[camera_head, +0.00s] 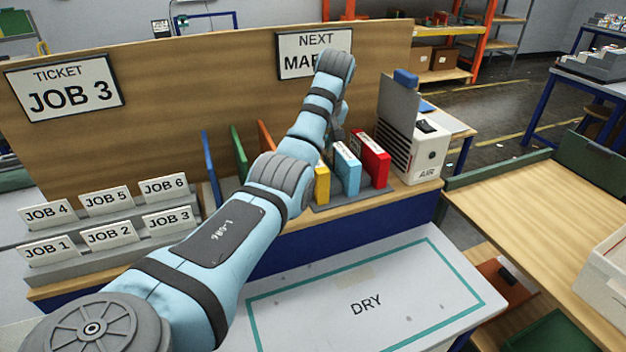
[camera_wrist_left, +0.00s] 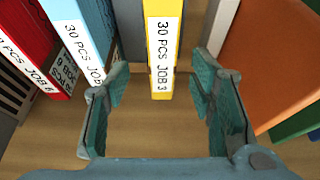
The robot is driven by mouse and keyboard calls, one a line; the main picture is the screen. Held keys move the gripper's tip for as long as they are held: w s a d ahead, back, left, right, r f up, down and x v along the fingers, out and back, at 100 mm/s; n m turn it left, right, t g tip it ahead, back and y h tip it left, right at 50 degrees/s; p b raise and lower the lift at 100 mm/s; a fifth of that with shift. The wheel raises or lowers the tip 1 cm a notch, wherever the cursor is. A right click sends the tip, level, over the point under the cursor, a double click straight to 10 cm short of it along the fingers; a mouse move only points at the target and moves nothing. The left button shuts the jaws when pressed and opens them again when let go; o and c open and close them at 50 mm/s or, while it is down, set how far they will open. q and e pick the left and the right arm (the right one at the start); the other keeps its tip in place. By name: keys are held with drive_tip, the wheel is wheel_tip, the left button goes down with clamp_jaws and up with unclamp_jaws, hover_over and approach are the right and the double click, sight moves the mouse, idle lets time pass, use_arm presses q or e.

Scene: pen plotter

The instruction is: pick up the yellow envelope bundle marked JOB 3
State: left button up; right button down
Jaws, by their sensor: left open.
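The yellow envelope bundle (camera_wrist_left: 164,55) stands upright in the left wrist view, its white label reading 30 PCS JOB 3. In the head view its lower part (camera_head: 322,186) shows just beside my left arm, which hides the rest. My left gripper (camera_wrist_left: 158,86) is open, with one finger on each side of the bundle's line and gaps on both sides. I cannot tell how far the fingers reach along it. In the head view the gripper is mostly hidden behind my arm. My right gripper is not in view.
A light blue bundle (camera_head: 347,168) and a red bundle (camera_head: 372,160) stand right of the yellow one. Orange (camera_head: 265,137), green (camera_head: 239,153) and blue (camera_head: 209,168) dividers stand left. An AIR unit (camera_head: 428,150) is at the right. The DRY mat (camera_head: 400,285) in front is clear.

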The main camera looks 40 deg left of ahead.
use_arm(q)
drive_tip(key=x, duration=0.5)
drive_tip(key=shift+s+a, duration=0.15)
drive_tip(key=shift+s, duration=0.1)
drive_tip(key=shift+w, duration=0.15)
drive_tip(key=c, duration=0.5)
clamp_jaws()
